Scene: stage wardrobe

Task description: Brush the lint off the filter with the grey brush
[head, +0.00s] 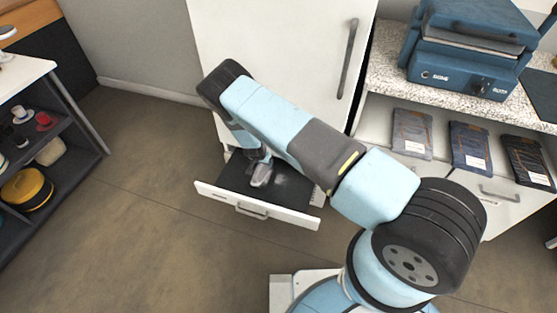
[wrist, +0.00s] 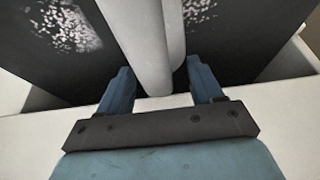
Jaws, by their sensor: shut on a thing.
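The filter (wrist: 230,55) is a dark flat panel in the pulled-out drawer (head: 226,202) at the foot of a white cabinet. Pale lint (wrist: 75,32) lies in a patch on its left part, and another patch (wrist: 198,10) shows toward its far side in the wrist view. My gripper (wrist: 162,85) is shut on the grey brush (wrist: 148,40), whose pale grey handle stands between the two blue fingers. In the head view the grey brush (head: 262,174) is over the filter. Its bristles are hidden, so I cannot tell whether they touch the filter.
The white cabinet (head: 270,45) rises behind the drawer. A counter at right carries a blue machine (head: 470,50); several packets (head: 412,133) lie below it. A dark shelf unit (head: 60,130) with a yellow round item (head: 27,190) stands at left. The floor between is clear.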

